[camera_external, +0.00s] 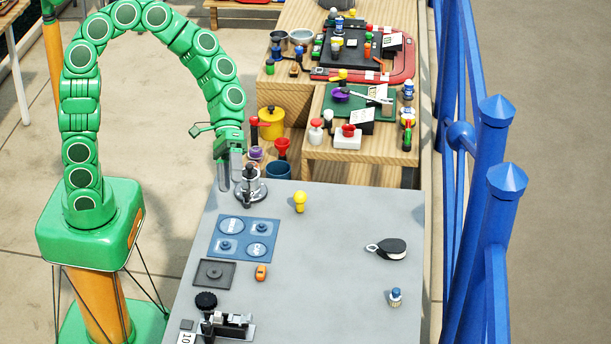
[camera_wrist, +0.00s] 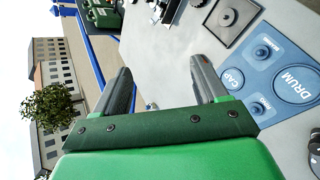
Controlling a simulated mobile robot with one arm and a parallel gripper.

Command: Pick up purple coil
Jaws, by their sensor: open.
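My gripper (camera_external: 230,175) is open and empty at the far left corner of the grey table, beside a metal winch-like part (camera_external: 252,188). Its two fingers are apart in the wrist view (camera_wrist: 163,70), with nothing between them. Two purple things show in the external view. One small purple round thing (camera_external: 256,153) is behind the table's far edge, near a yellow can. Another purple piece (camera_external: 340,95) is on a green mat on the wooden bench. I cannot tell which is the coil. Neither can be made out in the wrist view.
The grey table (camera_external: 330,240) holds a blue mat (camera_external: 226,254), a dark square tray (camera_external: 214,284), a yellow knob (camera_external: 300,201), an orange piece (camera_external: 261,272) and a black block (camera_external: 392,249). A yellow can (camera_external: 271,124) and wooden bench (camera_external: 345,155) stand behind. A blue railing (camera_external: 495,190) runs along the right.

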